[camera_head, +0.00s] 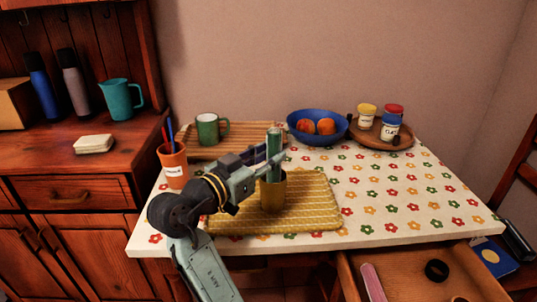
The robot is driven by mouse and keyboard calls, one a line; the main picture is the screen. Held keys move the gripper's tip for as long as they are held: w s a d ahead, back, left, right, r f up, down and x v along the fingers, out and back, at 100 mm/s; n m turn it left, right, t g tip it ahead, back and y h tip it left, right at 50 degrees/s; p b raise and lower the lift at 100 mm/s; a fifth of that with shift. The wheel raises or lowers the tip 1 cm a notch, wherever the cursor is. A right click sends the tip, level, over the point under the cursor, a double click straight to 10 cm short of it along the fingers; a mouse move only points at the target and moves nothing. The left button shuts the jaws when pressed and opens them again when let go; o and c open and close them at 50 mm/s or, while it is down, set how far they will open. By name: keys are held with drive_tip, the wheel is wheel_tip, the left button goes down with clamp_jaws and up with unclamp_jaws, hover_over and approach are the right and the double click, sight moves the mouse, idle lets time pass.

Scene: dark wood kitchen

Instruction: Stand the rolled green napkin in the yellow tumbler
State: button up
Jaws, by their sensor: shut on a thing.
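The rolled green napkin (273,140) is upright in my gripper (273,160). The yellow tumbler (273,195) stands upright on the yellow woven mat (315,205), directly below the napkin in the picture. My gripper reaches in from the left and is shut on the napkin just above the tumbler's rim. The napkin's lower end meets the tumbler's mouth in this view. I cannot tell how far inside it is, as the gripper and the rim hide part of it.
An orange cup with pens (173,168) stands left of my arm. Behind are a green mug (208,130) on a slatted board (245,131), a blue fruit bowl (317,137) and a round tray with jars (365,140). The flowered table's right side is clear; an open drawer (405,275) is in front.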

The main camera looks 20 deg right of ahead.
drive_tip(key=shift+f, duration=0.45)
drive_tip(key=o, duration=1.1)
drive_tip(key=shift+c, duration=0.2)
drive_tip(key=v, duration=1.2)
